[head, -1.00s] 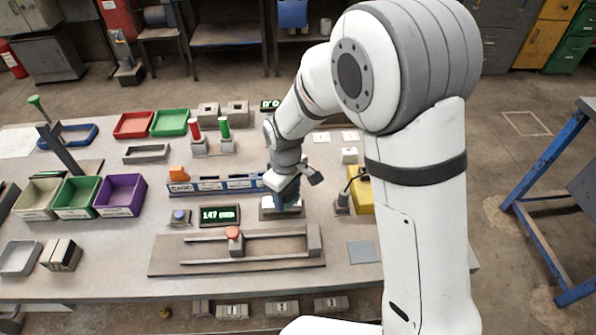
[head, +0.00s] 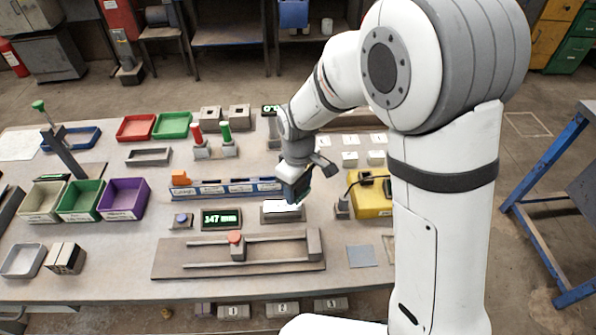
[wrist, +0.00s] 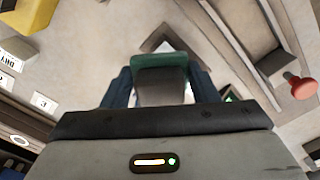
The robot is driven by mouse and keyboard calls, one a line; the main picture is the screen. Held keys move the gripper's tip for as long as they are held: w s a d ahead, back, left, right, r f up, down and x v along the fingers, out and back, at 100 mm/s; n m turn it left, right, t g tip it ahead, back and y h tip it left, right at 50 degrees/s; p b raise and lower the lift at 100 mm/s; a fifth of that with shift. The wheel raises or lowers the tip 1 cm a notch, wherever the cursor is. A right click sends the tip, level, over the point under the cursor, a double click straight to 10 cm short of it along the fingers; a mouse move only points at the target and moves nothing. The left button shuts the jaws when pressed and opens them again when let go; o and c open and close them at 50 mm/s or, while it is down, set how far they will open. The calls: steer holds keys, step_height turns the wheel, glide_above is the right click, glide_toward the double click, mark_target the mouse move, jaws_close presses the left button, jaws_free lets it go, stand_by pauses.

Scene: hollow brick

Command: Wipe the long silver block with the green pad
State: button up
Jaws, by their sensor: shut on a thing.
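My gripper (head: 295,190) hangs low over the middle of the bench. In the wrist view my gripper (wrist: 160,88) has its two dark fingers closed on the sides of the green pad (wrist: 160,62), which has a grey body below its green edge. A low grey block with a bright white top (head: 281,207) sits just below and beside the fingers in the head view. I cannot tell whether it is the long silver block or whether the pad touches it. The pad is mostly hidden by the fingers in the head view.
A grey rail fixture with a red knob (head: 236,238) lies in front. A display (head: 221,219) and a blue rack (head: 227,188) are to the left. A yellow case (head: 371,194) stands to the right. A flat grey square (head: 361,256) lies at front right.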

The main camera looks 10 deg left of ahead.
steer(key=shift+r+p, duration=1.05)
steer(key=shift+r, duration=0.9)
steer(key=shift+s, duration=0.1)
